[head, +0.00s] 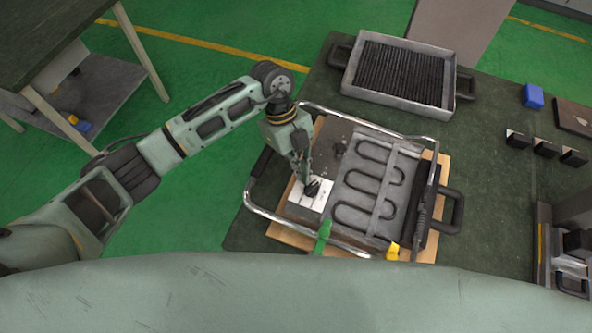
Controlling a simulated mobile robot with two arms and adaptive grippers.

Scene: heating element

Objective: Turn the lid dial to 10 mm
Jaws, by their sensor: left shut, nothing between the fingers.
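The heating device (380,190) lies on a wooden board on the dark table, with a looped heating element and a chrome rail around it. A small black dial (312,189) sits on a white plate (299,200) at the left of the device. My left gripper (308,182) points down at the dial with its fingers shut; its tips are at or just over the dial, and I cannot tell if they touch it. The dial's marks are too small to read. My right gripper does not show.
A ribbed grill tray (450,97) stands at the back of the table (490,190). A blue block (533,96) and several small black blocks are at the right. A green handle (323,236) and a yellow piece (392,251) are at the device's front edge.

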